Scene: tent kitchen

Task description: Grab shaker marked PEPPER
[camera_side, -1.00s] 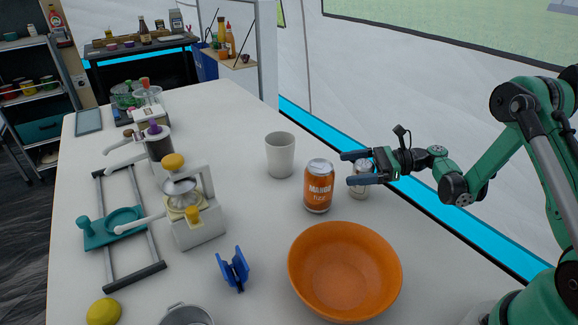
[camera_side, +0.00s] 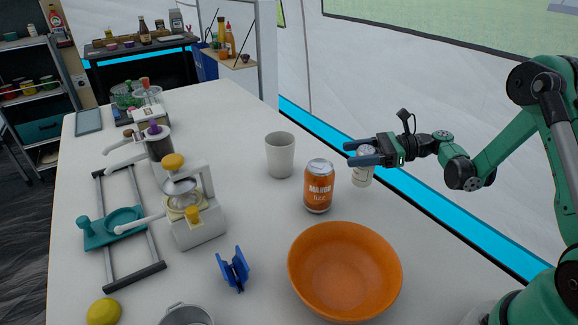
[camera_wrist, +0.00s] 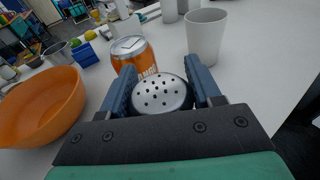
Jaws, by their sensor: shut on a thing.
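A small shaker (camera_side: 362,176) with a pale body is held between the fingers of my gripper (camera_side: 358,153). In the wrist view its silver domed top (camera_wrist: 162,93) with several holes faces the camera between my two blue fingers (camera_wrist: 160,66). My gripper is shut on the shaker. The shaker is upright or nearly so and appears raised a little above the table. Its label is too small to read in the side view, and its sides are hidden in the wrist view.
An orange mango can (camera_side: 318,188) stands just left of the shaker. A white cup (camera_side: 280,155) is behind the can, and an orange bowl (camera_side: 303,290) is in front. A blue stand (camera_side: 234,270) and a juicer (camera_side: 197,215) are further left. The right table edge is close.

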